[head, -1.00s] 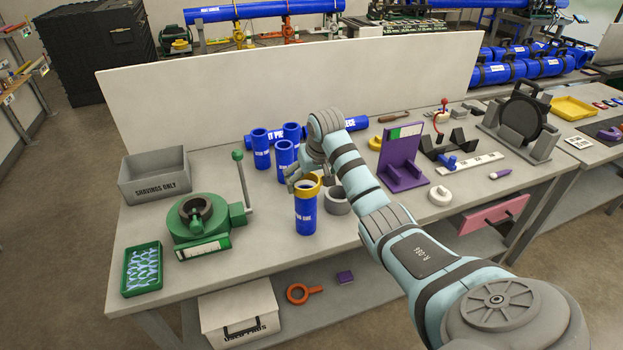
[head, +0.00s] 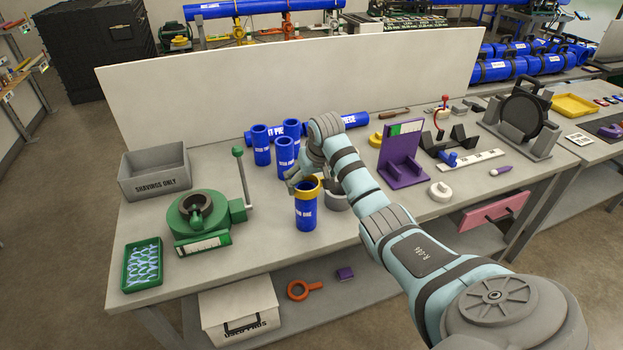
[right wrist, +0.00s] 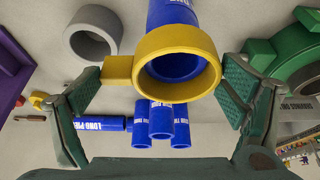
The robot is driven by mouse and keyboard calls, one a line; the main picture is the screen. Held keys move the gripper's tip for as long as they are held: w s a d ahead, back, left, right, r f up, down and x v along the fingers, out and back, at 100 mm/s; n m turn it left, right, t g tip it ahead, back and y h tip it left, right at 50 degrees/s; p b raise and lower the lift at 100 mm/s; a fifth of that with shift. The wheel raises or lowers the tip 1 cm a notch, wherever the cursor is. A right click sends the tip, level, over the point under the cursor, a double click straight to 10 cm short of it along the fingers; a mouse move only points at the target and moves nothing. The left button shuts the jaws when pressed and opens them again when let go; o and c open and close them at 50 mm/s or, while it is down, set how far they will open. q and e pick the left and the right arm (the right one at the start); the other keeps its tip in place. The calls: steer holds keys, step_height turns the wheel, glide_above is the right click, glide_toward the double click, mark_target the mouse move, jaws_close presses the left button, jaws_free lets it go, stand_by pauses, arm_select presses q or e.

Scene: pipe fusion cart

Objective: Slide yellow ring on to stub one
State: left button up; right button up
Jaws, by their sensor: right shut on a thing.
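The yellow ring (head: 309,194) sits at the top end of the upright blue stub one (head: 305,216). In the right wrist view the ring (right wrist: 211,45) circles the open mouth of the stub (right wrist: 172,12), and its square tab points left. I cannot tell how far the ring is down over the stub. My right gripper (head: 303,183) is shut on the ring, with one finger at the tab and the other at the opposite side; the fingers show in the right wrist view (right wrist: 168,82). My left gripper is not in view.
Several other blue stubs (head: 262,150) stand just behind. A grey ring (head: 338,203) lies close on the right. A green clamp with a lever (head: 200,228) stands left, near a grey shavings bin (head: 155,182). A purple stand (head: 400,175) is right.

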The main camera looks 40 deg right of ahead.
steer(key=shift+f+b, duration=0.4)
steer(key=shift+f, duration=1.6)
steer(key=o, duration=0.7)
steer(key=shift+r, duration=0.1)
glide_toward(312, 189)
steer(key=shift+s+r, duration=0.2)
steer(key=shift+r, duration=0.1)
